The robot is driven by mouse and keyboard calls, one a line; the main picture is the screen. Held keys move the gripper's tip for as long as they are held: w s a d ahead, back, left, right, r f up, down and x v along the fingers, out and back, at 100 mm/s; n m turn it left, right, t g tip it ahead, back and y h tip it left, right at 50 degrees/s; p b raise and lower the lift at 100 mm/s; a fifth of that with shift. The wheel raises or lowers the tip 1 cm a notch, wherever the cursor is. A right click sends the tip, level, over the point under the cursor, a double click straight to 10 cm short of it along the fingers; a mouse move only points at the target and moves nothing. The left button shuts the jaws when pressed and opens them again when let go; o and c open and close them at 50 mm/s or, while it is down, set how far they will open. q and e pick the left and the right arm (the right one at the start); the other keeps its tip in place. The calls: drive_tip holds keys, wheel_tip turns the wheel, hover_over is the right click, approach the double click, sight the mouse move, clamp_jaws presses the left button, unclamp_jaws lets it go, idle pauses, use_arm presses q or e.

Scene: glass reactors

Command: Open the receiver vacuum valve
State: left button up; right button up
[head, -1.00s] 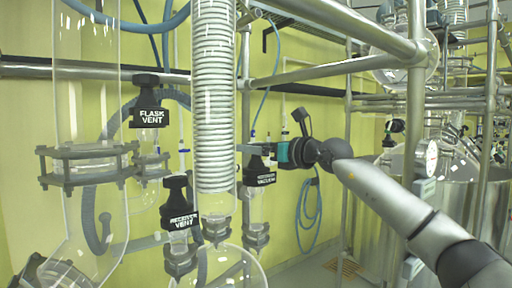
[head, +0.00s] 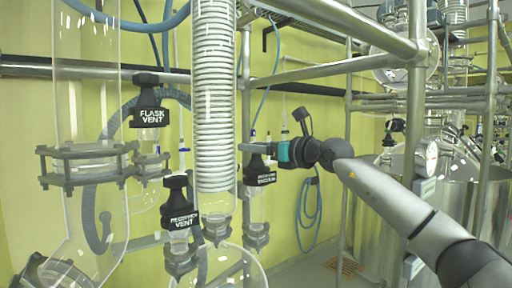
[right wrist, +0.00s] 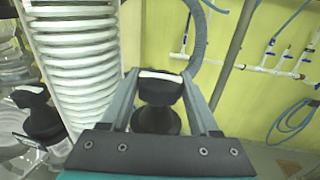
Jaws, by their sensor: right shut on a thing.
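The receiver vacuum valve (head: 262,178) is a black handle with a white label, right of the coiled glass condenser in the head view. It stands upright above a glass joint with a grey clamp. My right gripper (head: 252,148) reaches it from the right at the handle's top. In the right wrist view, its two grey fingers (right wrist: 164,84) lie on either side of the black handle (right wrist: 158,92), shut on it. The fingers hide part of the handle's top in the head view. My left gripper is not in view.
The coiled condenser (head: 214,100) stands close left of the right gripper. The receiver vent valve (head: 178,205) and flask vent valve (head: 149,108) are further left. Steel rails (head: 330,68) run above my right arm. A blue hose coil (head: 308,215) hangs on the yellow wall behind.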

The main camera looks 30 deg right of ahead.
drive_tip(key=shift+r+n+g+y+p, duration=0.1)
drive_tip(key=shift+n+g+y+p, duration=0.2)
drive_tip(key=shift+n+y+p, duration=0.6)
drive_tip(key=shift+n+g+y+p, duration=0.6)
drive_tip(key=shift+n+g+y, duration=0.15)
drive_tip(key=shift+y, duration=0.55)
drive_tip(key=shift+n+g+y+p, duration=0.65)
drive_tip(key=shift+n+y, duration=0.2)
drive_tip(key=shift+y, duration=0.45)
drive_tip(key=shift+n+g+y+p, duration=0.3)
drive_tip(key=shift+n+g+y, duration=0.3)
drive_tip(key=shift+y, duration=0.1)
drive_tip(key=o, duration=1.4)
